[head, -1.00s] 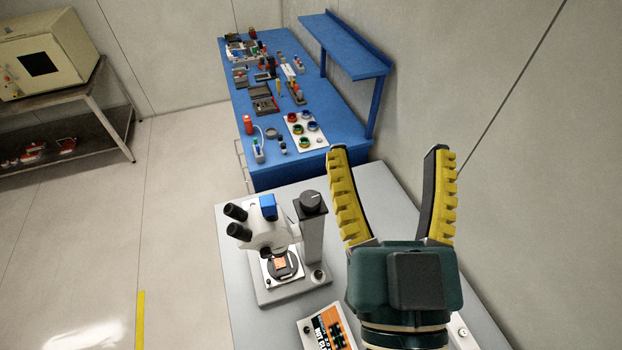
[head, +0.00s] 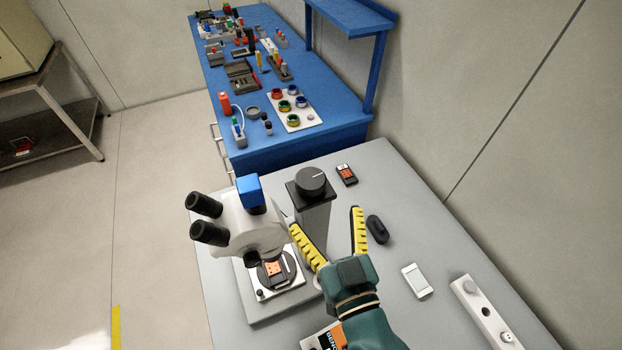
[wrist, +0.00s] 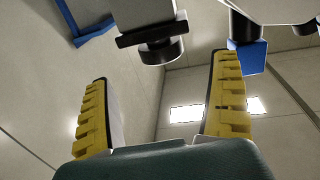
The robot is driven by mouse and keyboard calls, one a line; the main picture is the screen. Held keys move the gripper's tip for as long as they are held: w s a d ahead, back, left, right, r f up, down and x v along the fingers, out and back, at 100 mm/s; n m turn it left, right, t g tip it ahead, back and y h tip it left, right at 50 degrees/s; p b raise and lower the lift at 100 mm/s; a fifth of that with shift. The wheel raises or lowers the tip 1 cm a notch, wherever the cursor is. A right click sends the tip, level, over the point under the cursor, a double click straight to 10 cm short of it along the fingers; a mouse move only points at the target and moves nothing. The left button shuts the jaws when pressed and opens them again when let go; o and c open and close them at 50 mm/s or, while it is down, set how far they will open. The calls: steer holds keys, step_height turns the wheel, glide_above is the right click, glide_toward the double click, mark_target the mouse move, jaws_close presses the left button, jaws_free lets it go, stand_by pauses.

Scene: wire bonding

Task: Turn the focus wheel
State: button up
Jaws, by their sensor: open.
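A white microscope (head: 248,225) with two black eyepieces and a blue cap stands on a grey base on the bench. A round dark knob (head: 311,181) with a light mark, which looks like the focus wheel, sits on top of the dark column (head: 315,215) beside it. The knob also shows upside down in the wrist view (wrist: 160,50).
The grey bench (head: 400,210) also carries a small meter (head: 346,174), a dark oval object (head: 377,229), a white device (head: 416,281) and a white strip (head: 485,312). A blue table (head: 330,115) with parts stands behind. A wall bounds the right.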

mark_target(319, 194)
steer(key=p+x, duration=0.1)
steer(key=x, duration=0.8)
steer(key=shift+c, duration=0.3)
steer(key=c, duration=1.1)
steer(key=f+y+b, duration=0.1)
steer(key=b, duration=0.2)
steer(key=shift+d, duration=0.1)
steer(key=shift+n+g+y+b, duration=0.3)
steer(key=shift+n+b, duration=0.2)
steer(key=shift+b, duration=0.4)
steer(key=shift+r+n+g+y+b, duration=0.15)
steer(key=shift+n+g+y+b, duration=0.25)
steer(key=shift+n+y+b, duration=0.55)
steer(key=shift+c, duration=0.2)
steer(key=shift+r+y+b, duration=0.25)
steer(key=shift+b, duration=0.15)
